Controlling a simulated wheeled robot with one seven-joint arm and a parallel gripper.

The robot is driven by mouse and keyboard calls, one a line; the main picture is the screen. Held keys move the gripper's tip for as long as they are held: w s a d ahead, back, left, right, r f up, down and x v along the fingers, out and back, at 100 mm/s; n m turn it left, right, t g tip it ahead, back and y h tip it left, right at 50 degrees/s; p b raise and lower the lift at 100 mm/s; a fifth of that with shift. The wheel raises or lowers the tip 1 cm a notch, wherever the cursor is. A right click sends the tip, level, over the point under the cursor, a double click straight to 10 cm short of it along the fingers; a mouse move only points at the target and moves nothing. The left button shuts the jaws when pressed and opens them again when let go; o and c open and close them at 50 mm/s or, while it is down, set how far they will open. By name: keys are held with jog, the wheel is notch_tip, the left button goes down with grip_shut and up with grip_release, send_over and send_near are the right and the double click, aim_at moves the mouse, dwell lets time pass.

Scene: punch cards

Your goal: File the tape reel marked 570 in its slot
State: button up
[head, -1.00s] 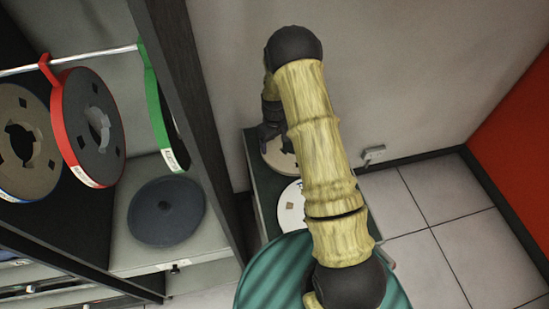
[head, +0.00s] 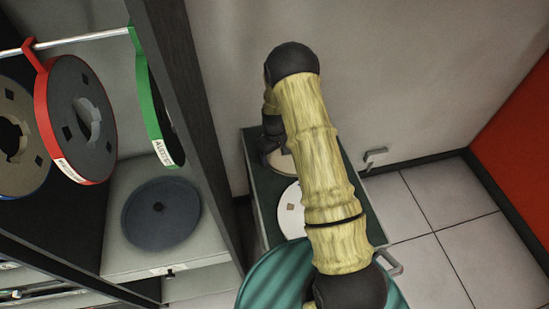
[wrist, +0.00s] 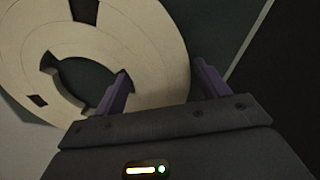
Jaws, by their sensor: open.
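A beige tape reel (wrist: 150,50) with a notched centre hole lies flat on a dark green surface in the wrist view. Its edge shows beside my arm in the head view (head: 281,164). No number can be read on it. My gripper (wrist: 165,80) is open, its two purple fingers on either side of the reel's rim band at the right, one near the centre hole and one at the outer edge. I cannot tell whether the fingers touch it. In the head view my arm hides most of the gripper and reel.
A white reel (head: 290,209) lies nearer on the green-topped cart (head: 262,190). At left, a rack has reels with red (head: 82,120) and green (head: 150,95) bands hanging from a rail (head: 85,37), and a dark disc (head: 161,213) on its shelf. A dark post (head: 190,120) stands between.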

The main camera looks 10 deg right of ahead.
jog(key=c, duration=1.1)
jog(key=shift+r+p, duration=1.8)
jog(key=shift+r, duration=1.25)
jog(key=shift+w, duration=0.1)
notch_tip(320, 180, up, 13)
jog(key=p, duration=0.7)
jog(key=shift+p, duration=0.4)
jog(key=s+f+m+b, duration=0.4)
jog(key=s+f, duration=0.5)
jog(key=f, duration=0.3)
jog(key=shift+f+m+b, duration=0.4)
